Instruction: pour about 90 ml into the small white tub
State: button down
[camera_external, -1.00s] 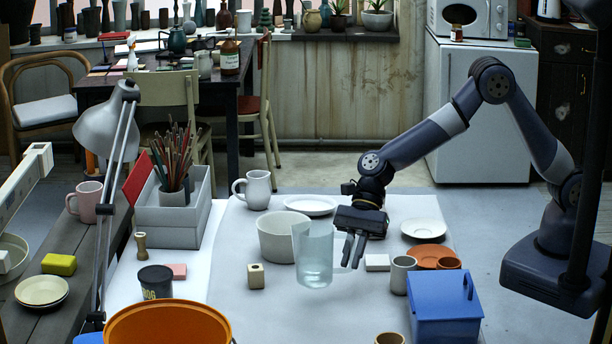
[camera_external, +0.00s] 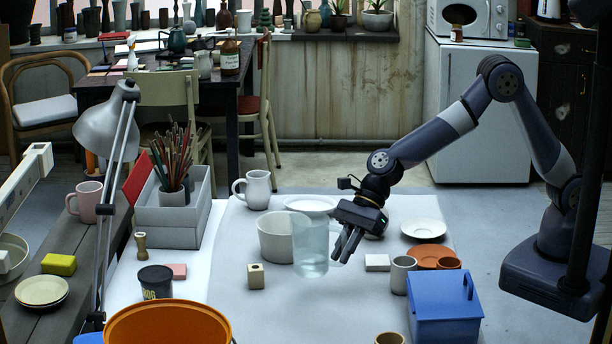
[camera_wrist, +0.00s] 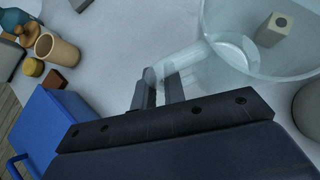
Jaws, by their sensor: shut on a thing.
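My gripper (camera_external: 346,244) is shut on the handle of a clear jug (camera_external: 309,243). The wrist view shows the gripper's fingers (camera_wrist: 158,96) closed at the handle and the jug (camera_wrist: 225,52) above and right of them. The jug has some clear liquid in its lower part and looks nearly upright. The small white tub (camera_external: 270,240) stands on the table just left of the jug and behind it, its right side partly hidden by the jug. A pale rounded edge at the right of the wrist view (camera_wrist: 309,105) looks like the tub.
A wooden block with a hole (camera_external: 256,276) stands in front of the tub. A white block (camera_external: 377,262), a grey cup (camera_external: 402,275) and a blue box (camera_external: 444,312) stand right of the gripper. A white plate (camera_external: 311,204) and a white pitcher (camera_external: 257,190) are behind the tub.

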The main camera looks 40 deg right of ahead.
jog(key=w+f+m+t, duration=0.1)
jog(key=d+f+m+t, duration=0.1)
jog(key=w+f+m+t+b, duration=0.1)
jog(key=f+m, duration=0.1)
jog(key=shift+w+d, duration=0.3)
jog(key=shift+w, duration=0.05)
jog(key=shift+w+d+f+m+t+h, duration=0.4)
jog(key=shift+w+d+m+t, duration=0.05)
jog(key=shift+m+t, duration=0.25)
